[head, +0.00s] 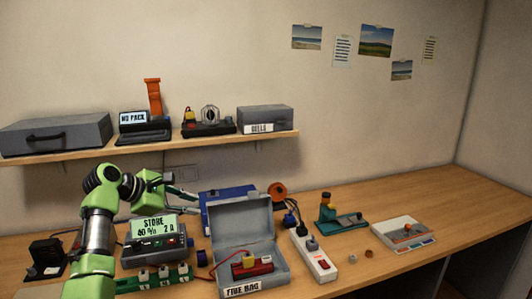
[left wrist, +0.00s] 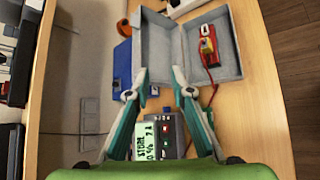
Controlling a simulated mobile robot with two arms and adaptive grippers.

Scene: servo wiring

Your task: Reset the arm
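My left arm, green and black, comes in from the left in the head view. My left gripper (head: 190,192) is above the bench, behind and above the charger with the lit "STORE" display (head: 153,228). In the left wrist view its two fingers (left wrist: 160,78) are spread apart with nothing between them. The charger's display (left wrist: 144,141) shows between the finger bases there. My right arm and right gripper do not show.
An open grey case (head: 242,220) holds a red pack (head: 252,267) with a yellow plug. A blue box (head: 215,194) is by the gripper. A power strip (head: 313,257), a teal tool (head: 342,222) and a tray (head: 402,231) stand right. A loaded shelf (head: 200,140) hangs above. The far right bench is clear.

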